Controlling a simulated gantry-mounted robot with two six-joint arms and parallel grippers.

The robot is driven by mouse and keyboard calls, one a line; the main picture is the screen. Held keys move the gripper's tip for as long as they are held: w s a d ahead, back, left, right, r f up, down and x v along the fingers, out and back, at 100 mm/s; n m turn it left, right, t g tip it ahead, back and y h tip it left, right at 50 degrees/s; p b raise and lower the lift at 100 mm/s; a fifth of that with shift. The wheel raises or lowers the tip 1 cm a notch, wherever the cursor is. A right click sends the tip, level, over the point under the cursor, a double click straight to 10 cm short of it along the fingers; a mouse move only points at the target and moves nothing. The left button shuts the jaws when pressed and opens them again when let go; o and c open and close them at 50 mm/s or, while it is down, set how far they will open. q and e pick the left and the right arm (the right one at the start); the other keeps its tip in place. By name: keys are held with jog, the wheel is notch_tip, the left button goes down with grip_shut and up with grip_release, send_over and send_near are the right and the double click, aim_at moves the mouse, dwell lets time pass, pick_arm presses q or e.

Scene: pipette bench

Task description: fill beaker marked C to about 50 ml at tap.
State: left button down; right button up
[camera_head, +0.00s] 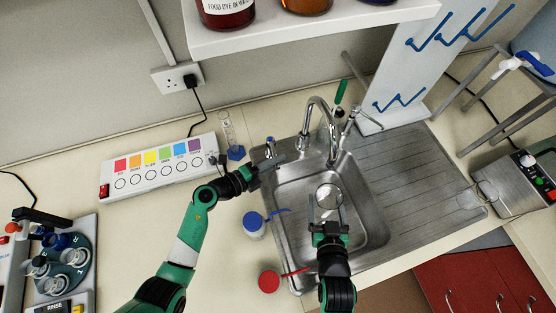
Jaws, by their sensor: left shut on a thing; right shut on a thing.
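A clear glass beaker (329,193) is in the sink bowl, below the end of the curved chrome tap (318,106). My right gripper (327,212) is shut on the beaker from the near side. Its letter and any water level are too small to read. My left gripper (270,164) is at the left back rim of the sink (283,210), just below a small tap handle with a blue top (270,143). It looks shut there, with the handle's lower part hidden by the fingers. I cannot make out a stream of water.
A bottle with a blue cap (253,224) and a red-lidded container (269,281) stand left of the sink. A measuring cylinder (228,135) stands behind. A row of coloured squares on a white panel (160,165) lies left. The drainer (420,165) at right is largely clear.

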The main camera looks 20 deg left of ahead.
pick_arm(q)
jog(key=shift+s+a+f+m+g+h, duration=0.1)
jog(key=shift+s+a+m+g+h, duration=0.15)
jog(key=shift+a+m+g+h, duration=0.4)
jog(key=shift+s+a+m+g+h, duration=0.25)
jog(key=shift+a+m+g+h, duration=0.15)
jog(key=shift+m+g+h, duration=0.5)
jog(key=shift+s+a+f+m+g+h, duration=0.1)
jog(key=shift+s+a+m+g+h, duration=0.15)
jog(key=shift+a+m+g+h, duration=0.5)
jog(key=shift+d, duration=0.25)
jog(key=c, duration=0.8)
grip_release()
jog(key=shift+r, duration=0.15)
jog(key=shift+c, duration=0.2)
jog(key=v, duration=1.2)
jog(key=shift+s, duration=0.1)
